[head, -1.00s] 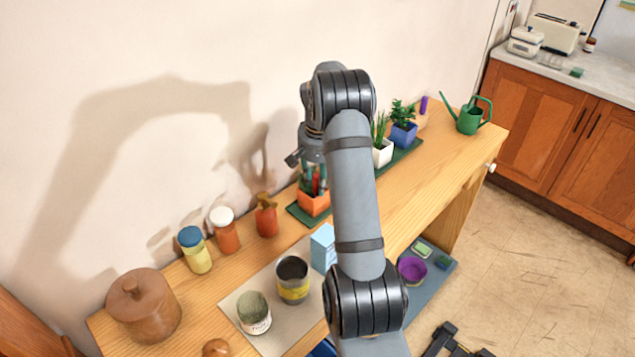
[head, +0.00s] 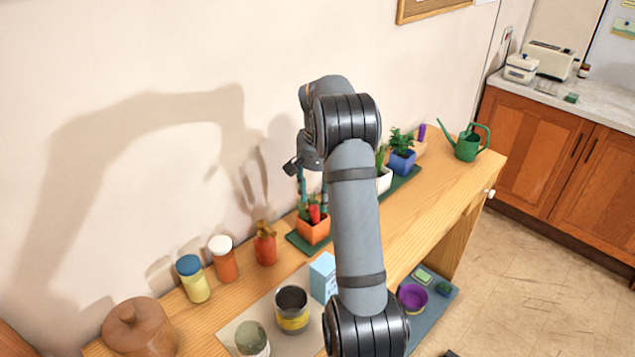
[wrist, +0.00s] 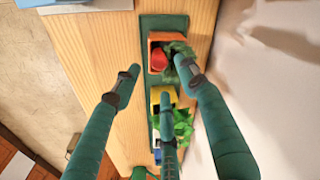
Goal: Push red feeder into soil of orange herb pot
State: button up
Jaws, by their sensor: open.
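The orange herb pot (head: 313,232) stands on the dark green mat against the wall. The red feeder (head: 314,214) stands in the pot among the green leaves, its red top showing; how deep it sits in the soil is hidden. In the wrist view the red top (wrist: 158,60) shows inside the orange pot rim (wrist: 151,38), beside the leaves. My gripper (head: 312,196) is above the pot, pointing down. Its teal fingers are spread and empty in the wrist view (wrist: 158,82), apart from the feeder.
A white pot (head: 384,180) and a blue pot (head: 402,163) with plants share the mat (head: 300,241). A red-orange bottle (head: 265,246) stands to the left. A light blue box (head: 323,277) and an open can (head: 291,311) are in front. A watering can (head: 467,146) stands far right.

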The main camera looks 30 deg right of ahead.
aim_at(317, 209)
jog(key=r, duration=0.5)
jog(key=shift+s+a+r, duration=0.1)
jog(key=shift+s+r, duration=0.15)
jog(key=shift+f, duration=0.1)
jog(key=f, duration=0.7)
jog(key=w+f, duration=0.1)
jog(key=f, duration=0.3)
jog(key=shift+w+f, duration=0.1)
jog(key=shift+f, duration=0.25)
jog(key=shift+d+r+p, duration=0.2)
jog(key=shift+r+p, duration=0.25)
jog(key=shift+f, duration=0.15)
